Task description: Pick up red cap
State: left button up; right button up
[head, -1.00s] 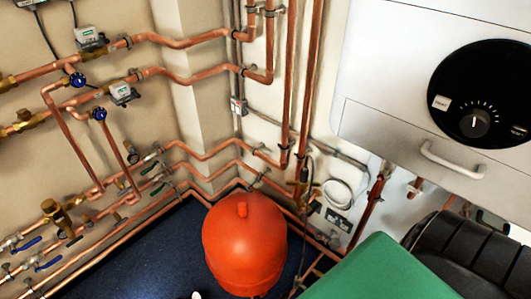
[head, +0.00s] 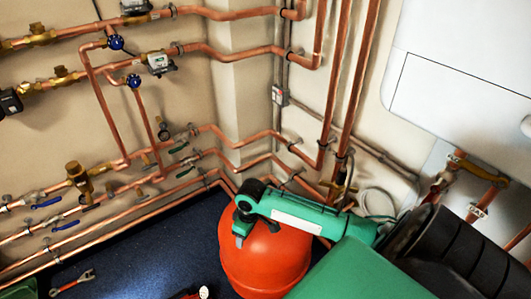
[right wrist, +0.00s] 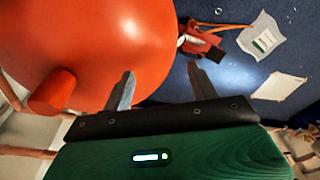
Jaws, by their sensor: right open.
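A short red cylindrical stub sticks out of the rounded red tank; it shows at the left of the right wrist view (right wrist: 50,93) and looks like the red cap. The red tank (head: 265,262) stands on the dark floor in the head view, and its top is hidden there by my right arm. My right gripper (head: 240,238) is over the tank's upper left. In the right wrist view its two grey fingers (right wrist: 160,70) are apart with nothing between them, and the stub lies left of them, outside the jaws. My left gripper is not clearly seen.
Copper pipes (head: 210,135) with blue valve handles run along the walls behind the tank. A white boiler (head: 465,85) hangs at upper right. A red-handled tool (head: 72,283) lies on the blue floor (head: 150,250). Papers (right wrist: 262,42) lie on the floor in the wrist view.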

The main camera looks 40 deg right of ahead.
jog(key=w+d+r+m+g, duration=0.1)
jog(key=w+d+r, duration=0.2)
jog(key=d+r, duration=0.45)
jog(key=w+d+r, duration=0.2)
jog(key=d+r, duration=0.4)
jog(key=r, duration=0.2)
jog(key=shift+h, duration=0.4)
notch_tip(320, 180, down, 13)
jog(key=shift+a+f+b, duration=0.15)
jog(key=shift+f+b, duration=0.05)
jog(key=shift+b, duration=0.75)
jog(key=shift+f, duration=0.1)
pick_arm(q)
jog(key=r, duration=0.3)
jog(key=shift+w+r+t, duration=0.2)
jog(key=shift+r+t, duration=0.1)
jog(key=shift+r, duration=0.1)
pick_arm(e)
jog(key=c, duration=1.1)
